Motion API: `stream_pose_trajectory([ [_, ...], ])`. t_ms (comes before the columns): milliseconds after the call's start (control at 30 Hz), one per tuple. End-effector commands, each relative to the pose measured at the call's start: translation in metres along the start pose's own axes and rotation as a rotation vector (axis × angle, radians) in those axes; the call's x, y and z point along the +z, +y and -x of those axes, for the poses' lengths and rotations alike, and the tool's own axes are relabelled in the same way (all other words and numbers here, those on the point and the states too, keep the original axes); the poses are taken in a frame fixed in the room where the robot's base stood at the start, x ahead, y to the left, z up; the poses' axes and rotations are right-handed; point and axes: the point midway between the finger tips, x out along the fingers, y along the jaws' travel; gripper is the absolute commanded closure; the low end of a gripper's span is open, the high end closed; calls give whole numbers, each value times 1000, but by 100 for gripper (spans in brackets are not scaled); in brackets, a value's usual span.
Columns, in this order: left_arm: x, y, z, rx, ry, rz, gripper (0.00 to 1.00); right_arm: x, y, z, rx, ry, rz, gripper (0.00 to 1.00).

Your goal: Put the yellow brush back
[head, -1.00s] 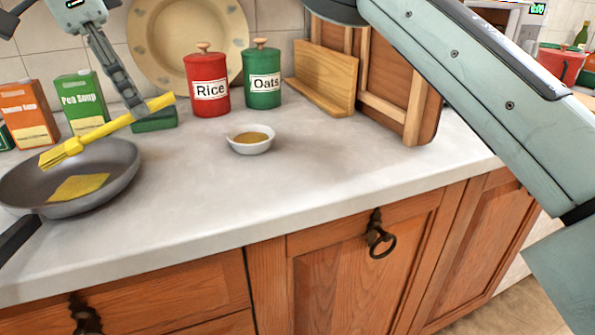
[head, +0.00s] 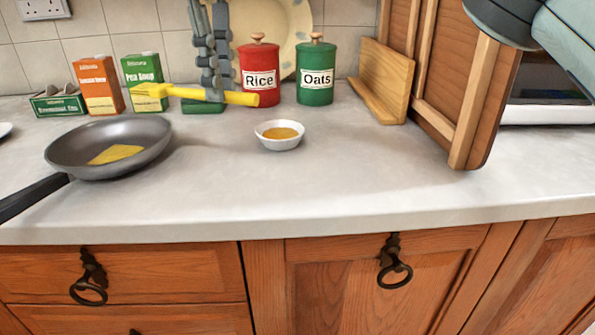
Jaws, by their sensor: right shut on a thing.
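The yellow brush (head: 238,97) is held nearly level, with its bristles to the left, in front of the Pea Soup carton (head: 141,75). My right gripper (head: 213,92) comes down from the top and is shut on the brush's handle. The brush appears above the counter, but its exact height is hard to tell. A white bowl (head: 278,144) with yellow-brown liquid stands in front and to the right of the brush. The frying pan (head: 75,158), with a yellow piece (head: 116,154) in it, is to the left.
The red Rice canister (head: 258,72) and green Oats canister (head: 316,75) stand close right of the gripper. The front counter (head: 330,195) is clear.

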Motion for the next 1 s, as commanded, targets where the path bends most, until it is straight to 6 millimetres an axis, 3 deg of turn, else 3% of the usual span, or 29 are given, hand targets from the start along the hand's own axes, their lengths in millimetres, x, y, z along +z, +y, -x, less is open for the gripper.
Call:
stream_pose_trajectory([
  [500, -7, -6, 13, -13, 5, -1, 59, -100, -8, -62, 1, -1, -6, 100],
  [767, -2, -5, 9, -11, -2, -1, 59, -114, -9, -76, 1, 0, -4, 100],
  [1000, 2, -3, 3, -6, -8, -2, 59, -113, -8, -107, 1, 1, -3, 100],
])
